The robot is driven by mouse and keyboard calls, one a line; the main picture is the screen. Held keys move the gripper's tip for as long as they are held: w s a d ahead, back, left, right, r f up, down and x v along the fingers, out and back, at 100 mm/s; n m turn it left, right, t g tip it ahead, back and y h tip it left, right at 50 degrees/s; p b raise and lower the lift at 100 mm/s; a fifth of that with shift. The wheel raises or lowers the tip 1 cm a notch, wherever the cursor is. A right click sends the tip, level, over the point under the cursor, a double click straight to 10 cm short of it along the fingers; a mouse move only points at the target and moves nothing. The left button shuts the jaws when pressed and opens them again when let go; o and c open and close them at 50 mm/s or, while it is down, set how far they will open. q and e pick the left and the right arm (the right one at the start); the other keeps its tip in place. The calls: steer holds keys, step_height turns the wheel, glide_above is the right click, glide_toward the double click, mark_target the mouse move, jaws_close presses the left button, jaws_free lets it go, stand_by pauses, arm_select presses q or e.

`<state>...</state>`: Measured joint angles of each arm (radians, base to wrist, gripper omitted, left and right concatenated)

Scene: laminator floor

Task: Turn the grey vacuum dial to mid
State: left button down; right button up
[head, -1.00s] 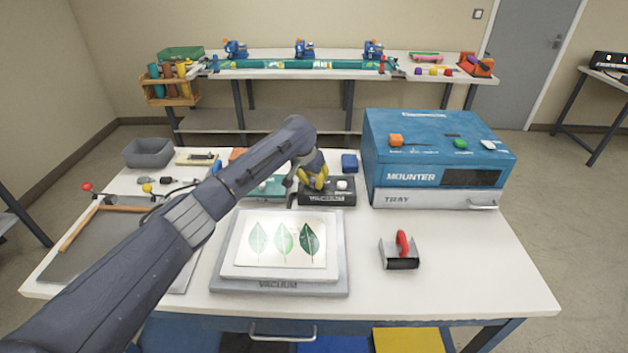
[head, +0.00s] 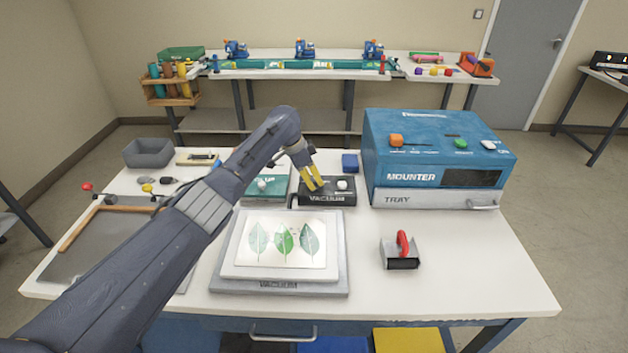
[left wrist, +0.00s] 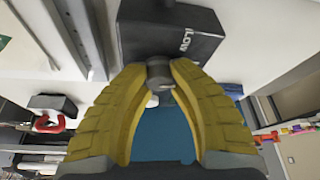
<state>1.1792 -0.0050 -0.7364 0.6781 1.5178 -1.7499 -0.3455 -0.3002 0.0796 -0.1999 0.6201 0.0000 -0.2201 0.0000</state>
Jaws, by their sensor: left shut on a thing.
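The black vacuum box (head: 330,198) stands on the white bench, behind the plate with the leaf prints, with a white knob (head: 342,184) on its top right. My left gripper (head: 314,184) reaches down to the left part of its top, fingers tilted. In the left wrist view the yellow fingertips (left wrist: 160,74) are shut on the grey dial (left wrist: 159,68), which sticks out from the dark box (left wrist: 185,32). White lettering shows on that box. In the head view the fingers hide the dial, so its setting cannot be read. My right gripper is not in view.
The blue mounter (head: 435,150) with its tray stands to the right of the vacuum box. A small blue block (head: 350,162) sits behind the box and a teal pad (head: 266,188) to its left. A red-handled tool (head: 402,250) stands at front right, with clear bench around it.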

arm_select(q)
steer(key=shift+d+m, duration=0.15)
steer(key=shift+m, duration=0.45)
steer(key=shift+g, duration=0.3)
steer(key=c, duration=1.1)
jaws_free()
steer(key=v, duration=1.2)
steer(key=shift+f, duration=0.1)
